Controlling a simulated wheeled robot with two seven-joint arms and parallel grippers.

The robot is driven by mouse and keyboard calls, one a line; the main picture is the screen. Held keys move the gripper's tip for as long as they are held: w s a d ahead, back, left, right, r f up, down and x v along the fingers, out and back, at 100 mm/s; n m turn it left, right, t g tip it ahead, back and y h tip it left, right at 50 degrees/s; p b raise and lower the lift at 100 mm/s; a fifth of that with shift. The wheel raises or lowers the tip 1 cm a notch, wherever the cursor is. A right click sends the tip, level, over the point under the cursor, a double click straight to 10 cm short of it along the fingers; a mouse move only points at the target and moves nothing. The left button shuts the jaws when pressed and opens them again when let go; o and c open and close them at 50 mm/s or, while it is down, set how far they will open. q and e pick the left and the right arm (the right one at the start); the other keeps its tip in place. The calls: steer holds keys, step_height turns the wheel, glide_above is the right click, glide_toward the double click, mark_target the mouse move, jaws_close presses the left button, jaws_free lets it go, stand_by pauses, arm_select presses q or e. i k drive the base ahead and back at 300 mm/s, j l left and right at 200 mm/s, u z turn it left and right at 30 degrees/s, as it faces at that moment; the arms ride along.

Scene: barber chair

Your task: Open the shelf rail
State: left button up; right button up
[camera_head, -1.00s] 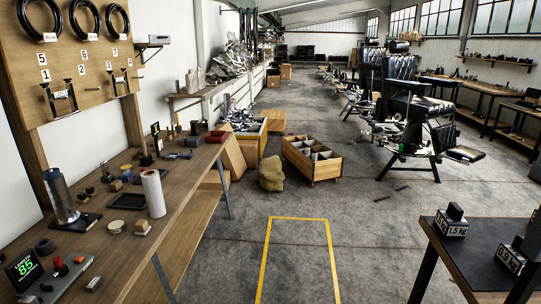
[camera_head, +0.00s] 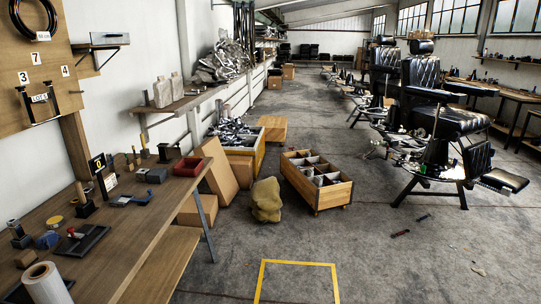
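I cannot tell for certain which part is the shelf rail. A small wall-mounted shelf with a grey metal piece (camera_head: 110,38) is at the upper left, beside the wooden pegboard (camera_head: 25,70). A longer wooden wall shelf (camera_head: 190,102) runs behind it along the left wall, with beige blocks and a crumpled silvery heap on it. Whether any rail there is open or shut is too small to see. Neither of my grippers is in view.
Barber chairs (camera_head: 435,125) are at right. The floor around the yellow outline (camera_head: 298,263) is clear.

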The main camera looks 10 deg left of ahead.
mark_target(97, 38)
steer(key=i, duration=1.85)
steer(key=i+l+u, duration=0.15)
steer(key=i+u, duration=0.25)
steer(key=i, duration=0.2)
steer(key=i+l+u, duration=0.3)
steer(key=i+u, duration=0.15)
steer(key=i, duration=0.15)
steer(key=i+l+u, duration=0.4)
steer(key=i+l, duration=0.1)
